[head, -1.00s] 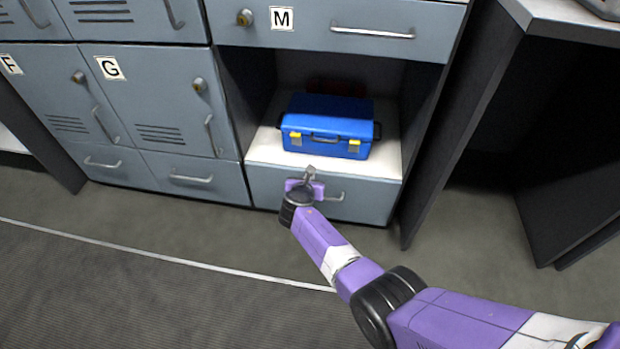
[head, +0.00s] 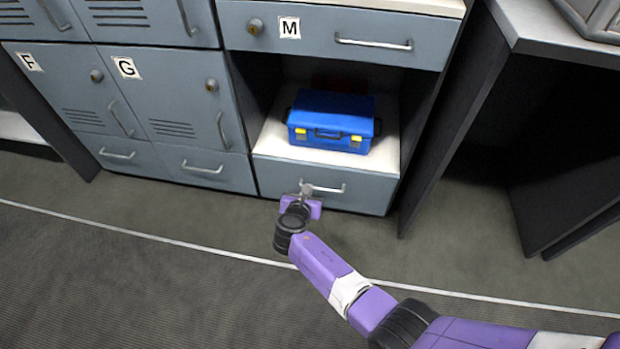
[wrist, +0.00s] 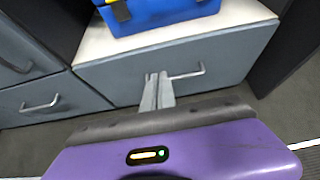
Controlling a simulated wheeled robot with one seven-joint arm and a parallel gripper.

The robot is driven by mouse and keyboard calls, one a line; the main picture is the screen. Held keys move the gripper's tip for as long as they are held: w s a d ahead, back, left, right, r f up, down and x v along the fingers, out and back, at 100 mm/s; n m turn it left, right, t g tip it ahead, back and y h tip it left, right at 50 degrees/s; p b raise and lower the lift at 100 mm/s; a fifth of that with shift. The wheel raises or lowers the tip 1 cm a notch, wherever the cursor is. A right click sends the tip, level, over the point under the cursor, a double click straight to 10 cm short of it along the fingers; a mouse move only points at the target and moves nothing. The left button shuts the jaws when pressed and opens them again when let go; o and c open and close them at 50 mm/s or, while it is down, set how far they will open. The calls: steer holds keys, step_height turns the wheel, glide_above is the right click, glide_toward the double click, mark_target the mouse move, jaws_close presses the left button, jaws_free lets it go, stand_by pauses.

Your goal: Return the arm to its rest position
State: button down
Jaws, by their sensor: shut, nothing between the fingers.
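My gripper (head: 306,190) is at the end of my purple arm, in front of the low drawer under the open cubby in the head view. In the wrist view its two grey fingers (wrist: 158,90) are together with nothing between them. They overlap the drawer front (wrist: 222,74) near its handle (wrist: 186,73); I cannot tell exactly how far off they are. The arm reaches forward from the lower right.
A blue toolbox (head: 331,121) with yellow latches sits in the cubby. Grey lockers (head: 170,108) stand left, a drawer marked M (head: 380,25) above. A dark desk (head: 480,110) stands right. The floor (head: 120,280) at the lower left is clear.

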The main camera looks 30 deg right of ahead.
steer(key=shift+s+a+r, duration=0.3)
steer(key=shift+s+a, duration=0.1)
steer(key=shift+a, duration=0.05)
